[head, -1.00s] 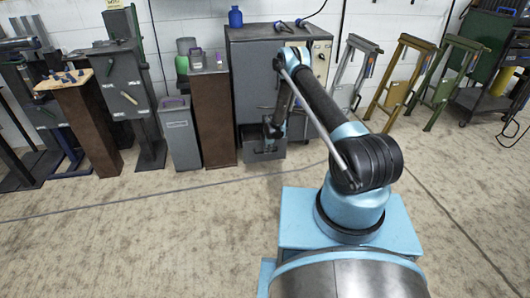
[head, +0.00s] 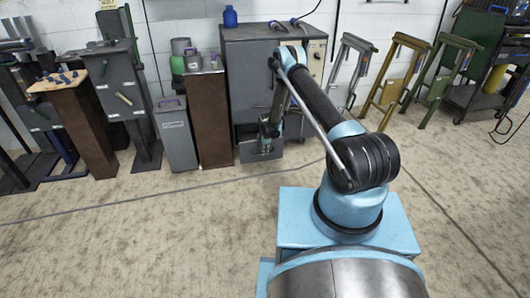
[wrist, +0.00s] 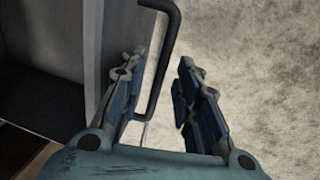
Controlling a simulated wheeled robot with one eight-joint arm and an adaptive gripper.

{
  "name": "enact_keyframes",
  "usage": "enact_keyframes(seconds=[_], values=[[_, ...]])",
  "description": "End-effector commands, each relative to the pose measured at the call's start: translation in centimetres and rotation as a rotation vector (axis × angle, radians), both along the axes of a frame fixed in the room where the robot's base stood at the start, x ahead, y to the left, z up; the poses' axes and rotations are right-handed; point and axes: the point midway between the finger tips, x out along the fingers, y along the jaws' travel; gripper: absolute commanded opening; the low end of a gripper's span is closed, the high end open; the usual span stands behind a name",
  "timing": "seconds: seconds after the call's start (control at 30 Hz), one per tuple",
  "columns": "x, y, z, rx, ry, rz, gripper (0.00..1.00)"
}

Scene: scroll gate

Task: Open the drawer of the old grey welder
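The old grey welder (head: 250,75) is a grey cabinet against the wall in the head view. Its low drawer (head: 256,152) stands out from the front, with a dark gap above it. In the wrist view, a grey drawer front (wrist: 92,60) and a dark inside show at the left. The dark bar handle (wrist: 164,60) runs between the fingers of my gripper (wrist: 163,68), nearer the left finger. A gap shows between the handle and the right finger, so my gripper is open around it. In the head view my arm partly hides the drawer.
A brown pedestal (head: 208,120) and a grey bin (head: 175,135) stand close left of the welder. Metal trestles (head: 400,80) stand to the right. A cable (head: 150,200) crosses the floor. The floor in front is otherwise clear.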

Motion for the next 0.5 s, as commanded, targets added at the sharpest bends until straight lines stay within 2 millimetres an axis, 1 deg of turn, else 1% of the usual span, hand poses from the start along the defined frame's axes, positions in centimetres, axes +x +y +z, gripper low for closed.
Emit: enact_keyframes(seconds=[0.17, 0.5], values=[[-0.3, -0.1, 1.8, 0.000, 0.000, 0.000, 0.30], [-1.2, -0.4, 6.8, 0.000, 0.001, 0.000, 0.30]])
